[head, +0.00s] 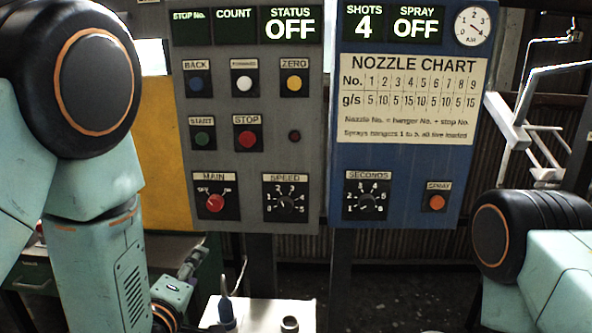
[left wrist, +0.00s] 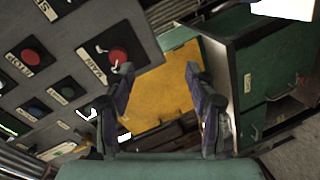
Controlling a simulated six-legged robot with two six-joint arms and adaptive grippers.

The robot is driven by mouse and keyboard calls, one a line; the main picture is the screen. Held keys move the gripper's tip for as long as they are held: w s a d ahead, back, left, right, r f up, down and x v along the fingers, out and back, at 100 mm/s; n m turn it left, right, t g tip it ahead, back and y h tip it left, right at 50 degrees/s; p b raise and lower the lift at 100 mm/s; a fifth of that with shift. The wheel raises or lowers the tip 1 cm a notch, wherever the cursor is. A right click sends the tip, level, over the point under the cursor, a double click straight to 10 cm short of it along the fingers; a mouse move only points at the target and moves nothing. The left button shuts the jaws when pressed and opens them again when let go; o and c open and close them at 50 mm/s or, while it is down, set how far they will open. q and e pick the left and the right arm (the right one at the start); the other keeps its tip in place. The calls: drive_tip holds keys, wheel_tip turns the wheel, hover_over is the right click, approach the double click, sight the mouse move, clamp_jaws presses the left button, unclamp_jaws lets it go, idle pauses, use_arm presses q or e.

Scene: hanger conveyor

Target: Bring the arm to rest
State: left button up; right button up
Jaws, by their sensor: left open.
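My left arm (head: 95,190) comes in from the left of the head view, bent downward. Its gripper (head: 192,262) is small and partly hidden there, below the grey control panel (head: 262,140). In the left wrist view my left gripper (left wrist: 160,70) is open, its fingers wide apart with nothing between them. The red MAIN knob (left wrist: 118,57) shows beyond the left finger, and a yellow panel (left wrist: 178,85) shows between the fingers. My right arm (head: 535,245) shows at the lower right of the head view; its gripper is out of view.
A blue panel (head: 400,190) with a nozzle chart (head: 411,98) stands right of the grey one. STATUS and SPRAY read OFF; SHOTS reads 4. White hangers (head: 530,130) hang at the right. A green cabinet (left wrist: 270,75) stands right of my left gripper. A white-topped surface (head: 265,313) lies below the panels.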

use_arm(q)
drive_tip(key=s+a+f+m+g, duration=0.3)
drive_tip(key=s+f+m+g, duration=0.9)
drive_tip(key=s+f, duration=1.05)
drive_tip(key=s+f+g+b, duration=0.1)
drive_tip(key=s+f+g, duration=0.2)
drive_tip(key=s, duration=0.9)
wheel_tip(320, 180, down, 4)
drive_tip(key=shift+s+r+m+g, duration=0.1)
drive_tip(key=shift+s+m+g, duration=0.15)
drive_tip(key=shift+m+g, duration=0.15)
drive_tip(key=shift+c, duration=0.2)
